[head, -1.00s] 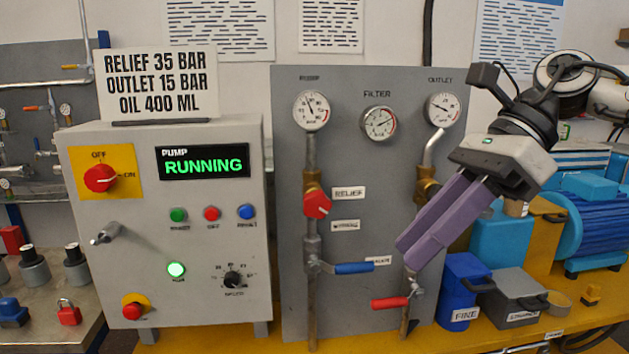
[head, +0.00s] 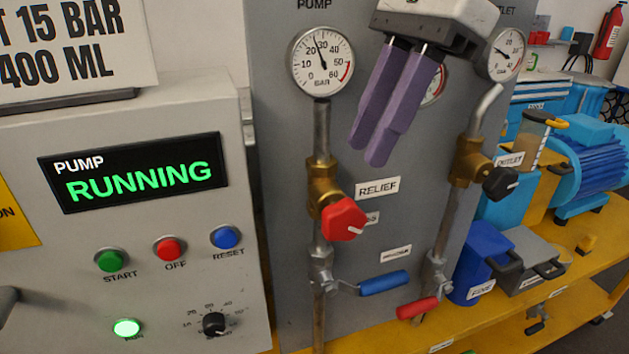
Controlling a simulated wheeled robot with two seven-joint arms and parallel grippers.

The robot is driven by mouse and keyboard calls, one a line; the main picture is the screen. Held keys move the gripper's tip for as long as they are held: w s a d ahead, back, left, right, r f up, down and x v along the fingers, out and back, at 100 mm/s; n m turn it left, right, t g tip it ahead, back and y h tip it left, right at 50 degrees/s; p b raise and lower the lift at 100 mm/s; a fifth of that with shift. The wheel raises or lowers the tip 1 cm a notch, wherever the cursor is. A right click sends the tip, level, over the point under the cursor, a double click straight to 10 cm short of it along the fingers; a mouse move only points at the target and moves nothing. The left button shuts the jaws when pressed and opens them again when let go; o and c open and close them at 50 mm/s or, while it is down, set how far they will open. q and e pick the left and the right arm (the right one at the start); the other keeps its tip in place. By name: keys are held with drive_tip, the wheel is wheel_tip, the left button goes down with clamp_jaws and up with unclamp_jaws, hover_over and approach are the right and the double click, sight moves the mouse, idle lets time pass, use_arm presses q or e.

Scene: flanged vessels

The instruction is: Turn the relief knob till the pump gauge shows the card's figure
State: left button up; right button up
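The red relief knob (head: 344,219) sits on a brass valve below the pump gauge, its white mark pointing to the lower right. The pump gauge (head: 321,62) runs 0 to 60 bar; its needle stands a little left of the top, just under 30. The card (head: 75,52) is cut off by the frame, showing only "15 BAR" and "400 ML"; a second ago it read "RELIEF 35 BAR". My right gripper (head: 368,156) hangs empty above and right of the knob, apart from it, purple fingers pointing down. My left gripper is out of view.
The pump box (head: 150,240) reads RUNNING. My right gripper partly covers the filter gauge (head: 434,85). The outlet gauge (head: 506,52) and black outlet knob (head: 500,183) are to the right. Blue (head: 384,284) and red (head: 417,307) lever handles stick out below the relief knob.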

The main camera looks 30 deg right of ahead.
sight(346, 202)
drive_tip(key=x, duration=0.5)
drive_tip(key=s+x, duration=0.1)
drive_tip(key=x, duration=0.2)
drive_tip(key=shift+a+f, duration=0.1)
drive_tip(key=shift+a, duration=0.05)
drive_tip(key=shift+w+a+f, duration=0.2)
drive_tip(key=shift+a+f, duration=0.05)
drive_tip(key=shift+f, duration=0.45)
clamp_jaws()
